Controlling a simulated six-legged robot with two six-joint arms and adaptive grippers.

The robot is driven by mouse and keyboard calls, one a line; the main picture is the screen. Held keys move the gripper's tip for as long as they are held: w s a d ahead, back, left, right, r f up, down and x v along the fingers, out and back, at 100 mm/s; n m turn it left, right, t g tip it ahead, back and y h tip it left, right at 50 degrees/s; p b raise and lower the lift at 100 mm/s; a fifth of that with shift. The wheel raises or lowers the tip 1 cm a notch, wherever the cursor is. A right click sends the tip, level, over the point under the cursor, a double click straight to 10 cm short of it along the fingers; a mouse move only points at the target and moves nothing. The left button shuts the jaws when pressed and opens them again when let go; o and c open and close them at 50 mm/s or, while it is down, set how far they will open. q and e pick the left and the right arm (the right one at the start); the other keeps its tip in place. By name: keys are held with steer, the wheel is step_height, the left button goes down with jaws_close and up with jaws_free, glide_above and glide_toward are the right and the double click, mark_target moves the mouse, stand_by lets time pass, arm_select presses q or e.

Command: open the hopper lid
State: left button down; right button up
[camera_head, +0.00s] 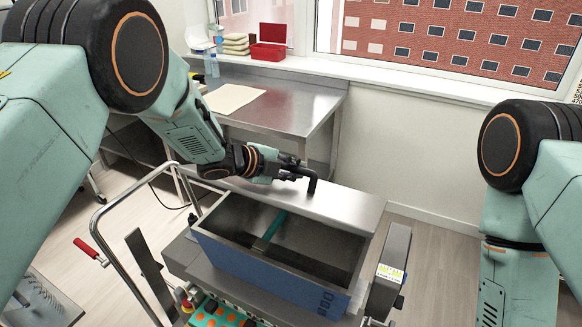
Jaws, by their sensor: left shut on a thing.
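The hopper (285,278) is a blue-fronted metal box in the middle of the view. Its top is uncovered, and I see its dark inside with a teal bar across it. The hopper lid (345,207) is a flat metal plate along the hopper's back edge, lying clear of most of the opening. A black handle (312,184) stands on the lid. My left gripper (298,174) reaches over from the left and is shut on this handle; its fingertips are small and dark here. My right arm shows at the right, but its gripper is out of view.
A steel table (290,108) with a paper sheet (232,98) stands behind the hopper. A metal rail (110,205) with a red-handled lever (86,247) is at the left. Orange gummies in a teal tray (205,318) are at the front. Floor shows at the right.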

steer(key=shift+r+p, duration=1.7)
steer(key=shift+r, duration=0.3)
steer(key=shift+c, duration=0.2)
